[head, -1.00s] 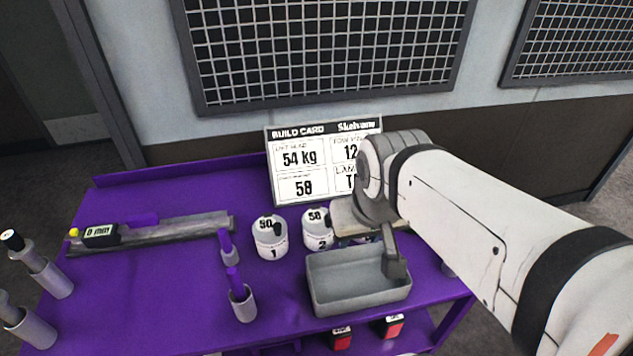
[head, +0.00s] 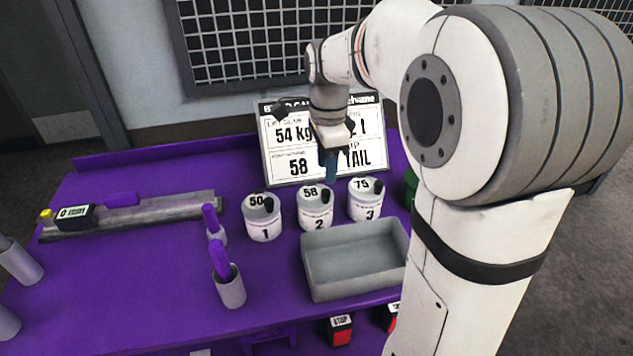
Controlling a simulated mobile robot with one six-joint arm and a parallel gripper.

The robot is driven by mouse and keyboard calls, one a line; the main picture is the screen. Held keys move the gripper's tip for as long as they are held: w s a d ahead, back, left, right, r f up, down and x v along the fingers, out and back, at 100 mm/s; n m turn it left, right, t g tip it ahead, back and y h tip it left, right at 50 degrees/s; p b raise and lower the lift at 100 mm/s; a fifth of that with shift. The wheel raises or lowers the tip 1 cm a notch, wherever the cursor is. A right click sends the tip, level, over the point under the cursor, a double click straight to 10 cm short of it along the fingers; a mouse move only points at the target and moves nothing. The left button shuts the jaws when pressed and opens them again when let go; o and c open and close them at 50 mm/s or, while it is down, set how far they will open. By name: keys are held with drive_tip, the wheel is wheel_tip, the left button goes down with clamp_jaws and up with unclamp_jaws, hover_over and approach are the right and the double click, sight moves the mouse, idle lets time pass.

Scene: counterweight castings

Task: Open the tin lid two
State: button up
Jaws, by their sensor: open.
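Tin two (head: 315,212) is a white tin marked 58 and 2, in the middle of a row of three on the purple bench. Its lid (head: 312,192) is on, with a black knob toward the right. My gripper (head: 329,170) is open and points down above and slightly behind tin two, in front of the build card. It appears apart from the lid, with nothing seen between the fingers. The fingertips are small and partly blend into the background.
A grey tray (head: 350,290) lies in front. The build card (head: 290,170) stands behind. Purple-handled tools in holders (head: 231,290) stand front left. My arm hides the bench's right side.

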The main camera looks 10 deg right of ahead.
sight(326, 191)
drive_tip(key=shift+w+f, duration=0.2)
drive_tip(key=shift+f, duration=0.55)
wheel_tip(326, 191, down, 7)
drive_tip(key=shift+r, duration=0.2)
drive_tip(key=shift+c, duration=0.4)
clamp_jaws()
